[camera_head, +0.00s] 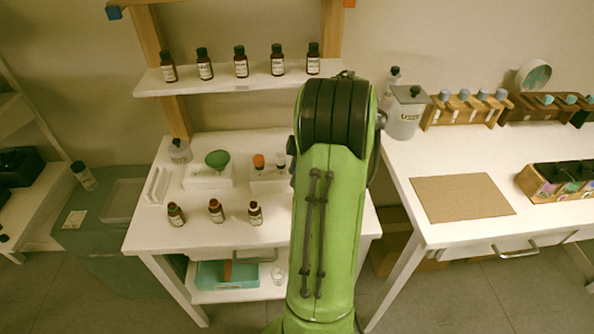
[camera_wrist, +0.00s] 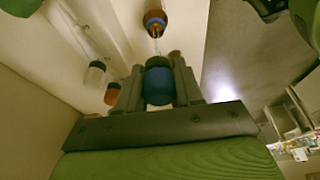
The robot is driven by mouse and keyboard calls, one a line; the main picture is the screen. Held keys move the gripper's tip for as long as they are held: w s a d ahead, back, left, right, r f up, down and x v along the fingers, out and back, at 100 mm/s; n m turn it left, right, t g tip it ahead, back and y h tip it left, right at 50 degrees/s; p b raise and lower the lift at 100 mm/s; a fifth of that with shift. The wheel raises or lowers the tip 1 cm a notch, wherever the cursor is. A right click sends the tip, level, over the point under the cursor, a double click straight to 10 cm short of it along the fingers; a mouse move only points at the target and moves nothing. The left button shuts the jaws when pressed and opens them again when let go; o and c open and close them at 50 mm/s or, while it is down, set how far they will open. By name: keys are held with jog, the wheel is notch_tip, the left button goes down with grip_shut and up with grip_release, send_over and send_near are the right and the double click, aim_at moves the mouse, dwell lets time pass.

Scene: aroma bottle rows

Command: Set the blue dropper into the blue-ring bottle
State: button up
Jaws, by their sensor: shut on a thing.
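In the wrist view my gripper (camera_wrist: 158,90) is shut on the blue dropper (camera_wrist: 158,80), its blue bulb between the two fingers. The thin glass tip points away from the gripper, toward a brown bottle (camera_wrist: 155,18) with what looks like a bluish band. I cannot tell whether the tip touches or enters that bottle. In the head view three small brown bottles (camera_head: 216,210) stand in a row at the front of the white table; their ring colours are too small to tell. My gripper is hidden behind my green arm there.
An orange dropper (camera_head: 258,161) and a white dropper (camera_head: 281,159) stand in a holder beside a green rounded object (camera_head: 217,158). Several brown bottles line the upper shelf (camera_head: 225,82). A right-hand table holds a brown mat (camera_head: 461,197) and wooden racks (camera_head: 466,110).

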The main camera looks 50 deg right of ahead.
jog(key=shift+f+b, duration=1.25)
jog(key=shift+f, duration=0.3)
jog(key=shift+f+b, duration=1.25)
jog(key=shift+f, duration=0.2)
jog(key=o, duration=0.7)
jog(key=shift+r, duration=0.1)
notch_tip(320, 180, up, 7)
jog(key=p, duration=0.6)
jog(key=shift+r, duration=0.1)
